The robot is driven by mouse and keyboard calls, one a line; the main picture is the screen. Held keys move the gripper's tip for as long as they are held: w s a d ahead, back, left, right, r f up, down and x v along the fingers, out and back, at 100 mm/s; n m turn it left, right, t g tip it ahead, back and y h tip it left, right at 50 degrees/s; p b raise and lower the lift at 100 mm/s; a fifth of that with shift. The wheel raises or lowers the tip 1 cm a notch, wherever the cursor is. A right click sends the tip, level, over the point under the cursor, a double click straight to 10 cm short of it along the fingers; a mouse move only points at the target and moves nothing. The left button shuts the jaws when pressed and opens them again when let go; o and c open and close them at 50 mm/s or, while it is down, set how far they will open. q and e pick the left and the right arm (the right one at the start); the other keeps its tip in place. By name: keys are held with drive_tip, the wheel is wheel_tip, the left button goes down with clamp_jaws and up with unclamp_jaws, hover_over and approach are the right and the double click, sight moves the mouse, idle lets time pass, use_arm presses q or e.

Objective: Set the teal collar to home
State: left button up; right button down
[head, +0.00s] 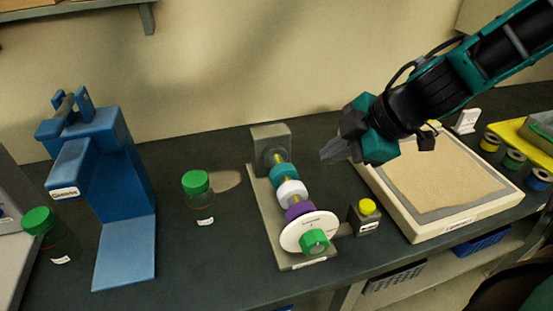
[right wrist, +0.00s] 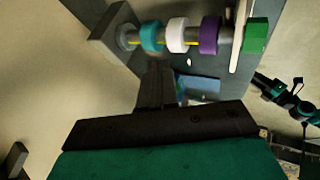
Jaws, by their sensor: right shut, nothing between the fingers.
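The teal collar (head: 284,177) sits on a shaft between a grey end block and a white collar. It also shows in the right wrist view (right wrist: 151,37), beside the white collar (right wrist: 177,35). A yellow line runs along the shaft. My right gripper (head: 328,155) is shut and empty, to the right of the teal collar and apart from it. Its fingers show in the right wrist view (right wrist: 157,88), below the collar in that picture. My left gripper is not in view.
A purple collar (head: 299,207), white disc (head: 295,231) and green knob (head: 314,241) follow along the shaft. A yellow-topped button box (head: 366,217) stands right of it, a sand tray (head: 410,228) beyond. Left are green-lidded jars (head: 200,200) and a blue press (head: 110,170).

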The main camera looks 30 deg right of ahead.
drive_tip(key=b, duration=0.2)
approach(290, 178)
drive_tip(key=x, duration=0.4)
drive_tip(key=shift+w+f, duration=0.15)
drive_tip(key=shift+f, duration=0.25)
drive_tip(key=shift+w+a+f, duration=0.2)
drive_tip(key=shift+w+f, duration=0.15)
drive_tip(key=shift+f, duration=0.05)
drive_tip(key=shift+w+b, duration=0.1)
drive_tip(key=shift+b, duration=0.2)
